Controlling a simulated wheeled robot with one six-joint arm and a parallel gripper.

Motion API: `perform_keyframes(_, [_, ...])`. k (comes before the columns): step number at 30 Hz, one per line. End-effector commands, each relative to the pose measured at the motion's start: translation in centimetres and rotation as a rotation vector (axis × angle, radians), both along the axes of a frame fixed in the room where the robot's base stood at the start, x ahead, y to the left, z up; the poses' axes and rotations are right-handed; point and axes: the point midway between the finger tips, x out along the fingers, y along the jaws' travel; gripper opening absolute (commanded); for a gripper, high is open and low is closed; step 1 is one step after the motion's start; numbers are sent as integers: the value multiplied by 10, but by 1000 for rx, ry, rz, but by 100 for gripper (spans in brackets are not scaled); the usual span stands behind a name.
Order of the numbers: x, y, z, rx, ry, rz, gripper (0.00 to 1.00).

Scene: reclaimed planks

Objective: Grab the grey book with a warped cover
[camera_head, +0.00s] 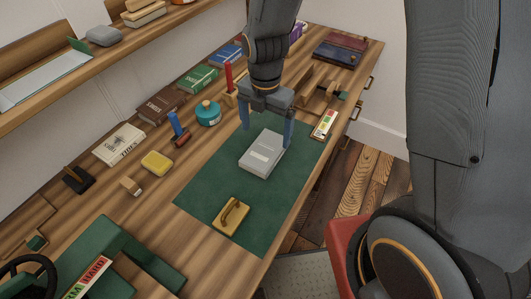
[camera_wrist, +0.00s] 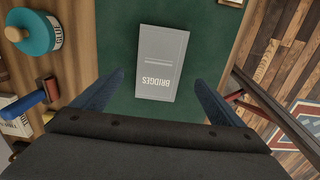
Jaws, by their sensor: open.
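The grey book (camera_head: 262,153) lies on the green mat (camera_head: 205,189) on the wooden bench. In the wrist view the grey book (camera_wrist: 161,64) shows the title "BRIDGES" upside down, and I cannot make out a warp in its cover. My gripper (camera_head: 267,137) is open above the book, with one blue finger to each side of it in the head view. In the wrist view the fingers (camera_wrist: 158,86) are spread wider than the book, and the book lies ahead between them. Nothing is between the fingertips that I can see touching them.
A brass-coloured handled block (camera_head: 231,216) lies on the mat's near part. Several books line the wall side. The bench's right edge is close to the mat.

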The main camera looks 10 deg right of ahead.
Motion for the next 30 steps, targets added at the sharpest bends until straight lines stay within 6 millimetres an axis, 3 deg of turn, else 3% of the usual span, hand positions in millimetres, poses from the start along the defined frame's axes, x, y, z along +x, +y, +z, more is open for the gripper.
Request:
perform_keyframes(21, [-2, -1, -64, -1, 3, 1, 92])
perform_keyframes(30, [-1, -1, -76, 0, 0, 1, 92])
